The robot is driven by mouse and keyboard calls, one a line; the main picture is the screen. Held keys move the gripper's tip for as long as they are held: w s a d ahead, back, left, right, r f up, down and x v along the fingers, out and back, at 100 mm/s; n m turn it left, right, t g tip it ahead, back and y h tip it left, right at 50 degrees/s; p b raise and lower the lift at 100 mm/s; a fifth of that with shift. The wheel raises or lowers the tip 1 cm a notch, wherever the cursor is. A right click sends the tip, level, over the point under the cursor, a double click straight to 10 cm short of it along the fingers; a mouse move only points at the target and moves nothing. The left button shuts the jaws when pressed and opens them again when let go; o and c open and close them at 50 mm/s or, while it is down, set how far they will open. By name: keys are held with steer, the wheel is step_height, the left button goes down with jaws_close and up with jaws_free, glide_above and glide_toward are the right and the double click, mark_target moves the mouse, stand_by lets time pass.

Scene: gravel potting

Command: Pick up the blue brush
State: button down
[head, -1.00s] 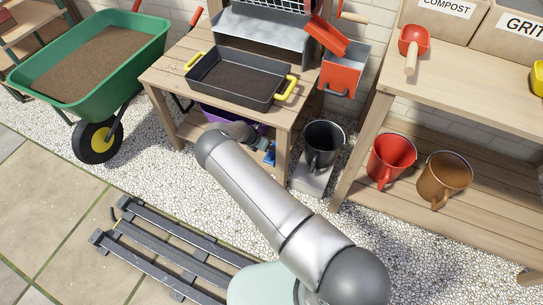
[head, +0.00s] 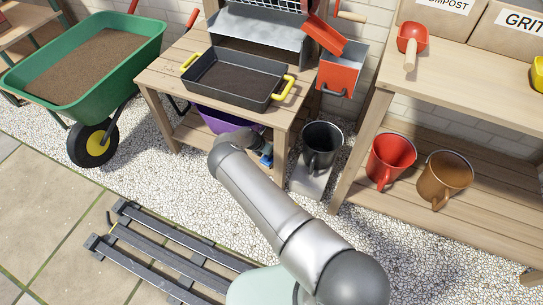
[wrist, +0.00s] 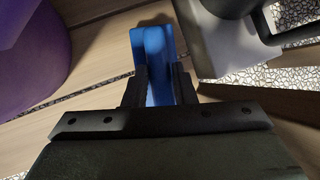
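The blue brush (wrist: 153,50) shows in the wrist view as a bright blue piece beyond and between the fingers of my gripper (wrist: 160,82). Blue fills the narrow gap, with a dark finger against each side, so the gripper looks shut on it. In the head view, only a small blue patch of the brush (head: 266,156) shows beside my arm, which hides most of my gripper.
A purple container (head: 222,122) is left of the brush on the lower shelf. A black mug (head: 322,146) stands just right of the table leg. The table top with a black tray (head: 238,84) is above. A slatted dark rack (head: 165,252) lies on the floor.

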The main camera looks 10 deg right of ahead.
stand_by(0.3)
steer(key=shift+a+r+p, duration=0.1)
steer(key=shift+r+p, duration=0.25)
steer(key=s+a+p, duration=0.1)
steer(key=s+a, duration=0.3)
steer(key=a, duration=0.4)
steer(key=s+a, duration=0.4)
steer(key=a, duration=0.4)
steer(key=shift+p, duration=0.4)
steer(key=shift+f, duration=0.1)
